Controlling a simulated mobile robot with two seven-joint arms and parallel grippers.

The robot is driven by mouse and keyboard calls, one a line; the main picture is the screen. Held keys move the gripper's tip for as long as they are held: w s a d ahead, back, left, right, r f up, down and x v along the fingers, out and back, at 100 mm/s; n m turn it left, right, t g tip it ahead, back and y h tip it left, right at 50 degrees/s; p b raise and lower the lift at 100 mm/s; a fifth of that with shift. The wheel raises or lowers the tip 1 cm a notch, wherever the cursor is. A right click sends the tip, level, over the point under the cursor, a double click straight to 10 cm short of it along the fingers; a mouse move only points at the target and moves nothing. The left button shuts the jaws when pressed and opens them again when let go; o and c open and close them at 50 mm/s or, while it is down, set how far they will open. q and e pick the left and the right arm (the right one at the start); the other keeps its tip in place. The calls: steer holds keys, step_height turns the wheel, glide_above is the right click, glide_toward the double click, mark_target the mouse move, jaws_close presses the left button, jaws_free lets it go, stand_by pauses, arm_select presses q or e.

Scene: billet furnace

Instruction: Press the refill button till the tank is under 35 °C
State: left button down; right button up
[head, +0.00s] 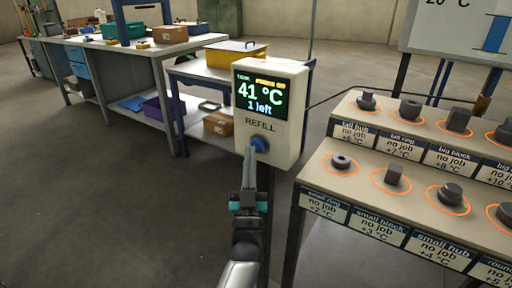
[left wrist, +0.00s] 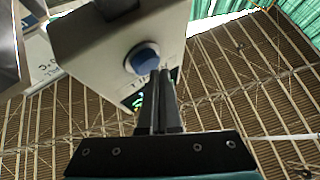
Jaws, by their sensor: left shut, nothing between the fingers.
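The refill box (head: 284,119) is a pale panel on a post, with a dark screen (head: 261,94) that reads tank 41 °C and "1 left". Small orange text at its top is too small to read surely. The blue round refill button (head: 259,144) is under the word REFILL. My left gripper (head: 249,153) is shut and empty, its tips at the button's left edge in the head view. My right gripper is not in view.
A two-step rack (head: 345,215) of dark metal parts with temperature labels stands close on the right. A shelf with a yellow bin (head: 233,55) stands behind the box. A long workbench (head: 130,45) is at the back left. The floor at left is clear.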

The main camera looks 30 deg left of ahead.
arm_select(q)
steer(key=shift+w+b, duration=0.3)
steer(key=shift+w, duration=0.25)
stand_by(0.5)
steer(key=shift+s, duration=0.1)
steer(key=shift+s+p, duration=0.7)
steer(key=shift+s, duration=0.2)
steer(key=shift+s, duration=0.1)
steer(key=s+p, duration=0.1)
steer(key=s, duration=0.1)
steer(key=s+p, duration=0.1)
steer(key=s, duration=0.1)
steer(key=shift+s+a+p, duration=0.2)
steer(key=shift+s+p, duration=0.2)
stand_by(0.5)
